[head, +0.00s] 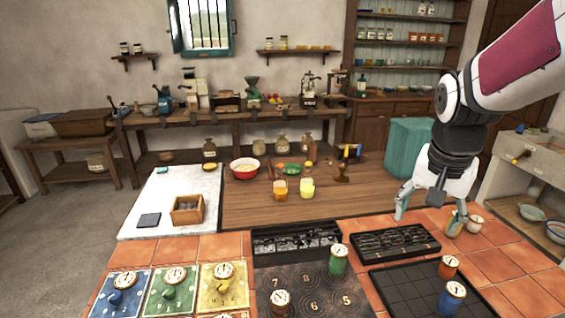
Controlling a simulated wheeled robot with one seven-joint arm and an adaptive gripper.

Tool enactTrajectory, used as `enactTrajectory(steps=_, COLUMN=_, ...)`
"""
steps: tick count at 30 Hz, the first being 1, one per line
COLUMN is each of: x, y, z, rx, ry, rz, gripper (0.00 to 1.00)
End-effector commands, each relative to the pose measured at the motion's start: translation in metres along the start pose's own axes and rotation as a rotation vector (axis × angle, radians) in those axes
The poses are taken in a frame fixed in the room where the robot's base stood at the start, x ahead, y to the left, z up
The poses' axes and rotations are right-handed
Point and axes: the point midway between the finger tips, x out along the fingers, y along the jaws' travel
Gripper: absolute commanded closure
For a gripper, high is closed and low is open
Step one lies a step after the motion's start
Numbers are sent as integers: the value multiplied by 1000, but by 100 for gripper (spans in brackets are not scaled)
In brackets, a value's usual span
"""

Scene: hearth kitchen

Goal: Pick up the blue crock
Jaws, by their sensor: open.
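A blue crock (453,299) with a pale round top stands upright on the dark gridded tray (400,290) at the lower right. An orange-red crock (448,267) stands just behind it. My gripper (430,217) is open above the back right of the tiled counter, behind and a little left of the blue crock and apart from it. Its right finger overlaps a small tan vessel (453,228) in the picture; I cannot tell whether they touch.
A green crock (338,263) and another crock (280,301) stand on the dark numbered plate (310,280). A black grate (396,243) lies left of my gripper. A white cup (475,224) stands at its right. Bare terracotta tiles (500,265) lie right of the tray.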

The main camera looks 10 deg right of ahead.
Motion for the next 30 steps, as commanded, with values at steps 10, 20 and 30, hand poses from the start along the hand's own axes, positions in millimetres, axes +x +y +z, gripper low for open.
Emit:
enactTrajectory(steps=10, x=139, y=69, z=-81, rx=488, ry=-134, rz=100, gripper=32)
enactTrajectory(steps=20, x=235, y=131, z=-102, rx=813, ry=-213, rz=140, gripper=32)
enactTrajectory(steps=30, x=278, y=139, z=-92, rx=846, ry=-225, rz=144, gripper=32)
